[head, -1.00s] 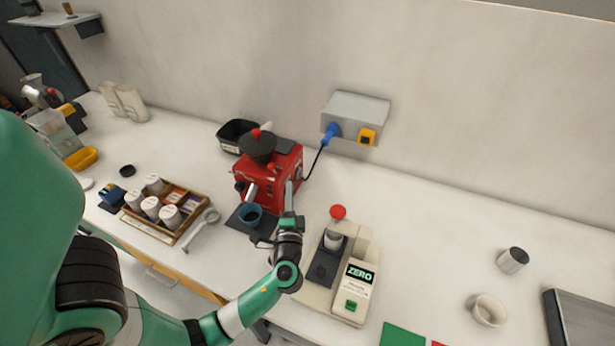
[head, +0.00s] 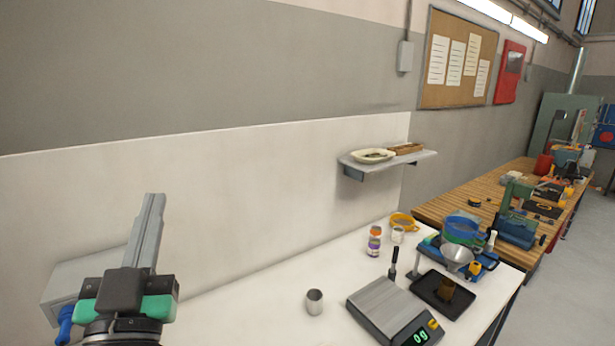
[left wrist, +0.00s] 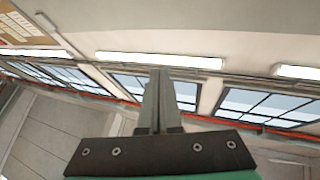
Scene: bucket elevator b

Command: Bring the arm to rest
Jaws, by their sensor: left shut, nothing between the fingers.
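My left gripper (head: 152,212) is raised at the lower left of the head view, with its grey fingers pointing up in front of the wall. The fingers are together and hold nothing. In the left wrist view the same gripper (left wrist: 160,75) shows its closed fingers against ceiling lights and windows, with no object near them. My right gripper is in neither view.
The white bench (head: 270,290) holds a metal cup (head: 314,302), a scale (head: 390,308), a dark tray (head: 443,294) and small jars (head: 375,241). A wall shelf (head: 390,160) hangs above. A grey wall box (head: 80,285) with a blue plug is close to my left gripper.

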